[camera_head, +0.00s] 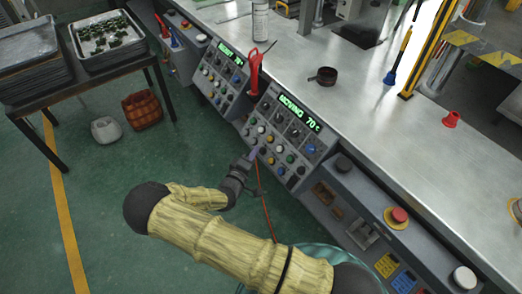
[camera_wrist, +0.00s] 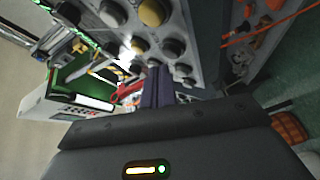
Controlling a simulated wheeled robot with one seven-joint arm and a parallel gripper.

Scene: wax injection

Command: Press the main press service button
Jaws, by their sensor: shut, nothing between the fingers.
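The press control panel (camera_head: 302,160) carries rows of coloured buttons under a green display (camera_head: 299,112) that reads MOVING 70 °C. I cannot read the button labels, so I cannot tell which button is the service one. My gripper (camera_head: 256,152) is shut and empty at the panel's lower left, by the lower button rows. In the wrist view the shut fingers (camera_wrist: 158,72) point at the panel, just below a dark button (camera_wrist: 174,48) and an amber one (camera_wrist: 138,46). A larger yellow button (camera_wrist: 152,12) is farther up. Whether the fingertips touch a button is unclear.
A second button panel (camera_head: 222,75) adjoins on the left. A red-handled tool (camera_head: 254,75) hangs between the panels. A red emergency button (camera_head: 399,215) is to the right. A steel worktop (camera_head: 390,130) lies behind. A tray table (camera_head: 110,62) and basket (camera_head: 142,110) stand left.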

